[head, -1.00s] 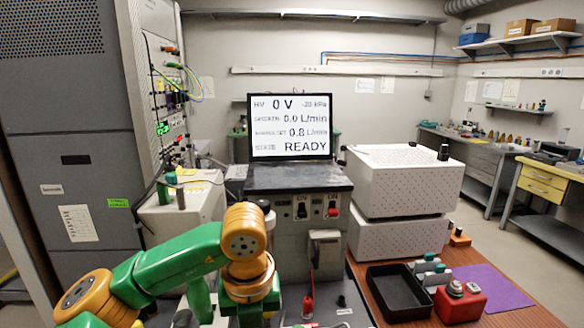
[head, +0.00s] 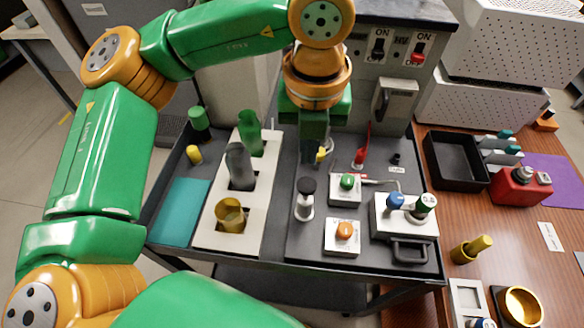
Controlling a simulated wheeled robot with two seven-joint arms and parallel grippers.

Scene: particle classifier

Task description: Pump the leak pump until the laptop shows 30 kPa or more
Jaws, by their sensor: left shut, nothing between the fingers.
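A small white post with a black knob (head: 306,187), which looks like the pump, stands upright on the dark cart top near the middle. My left gripper (head: 318,158) points down just behind it, shut and empty, apart from the knob as far as I can see. A small yellow piece shows beside its fingers. The fingertips are partly hidden. The laptop screen is out of view now. My right gripper is not in view.
A green-button box (head: 347,188) and an orange-button box (head: 344,235) stand right of the post. A white rack (head: 209,235) with bottles is at left. A box with blue and green knobs (head: 405,228) is at right.

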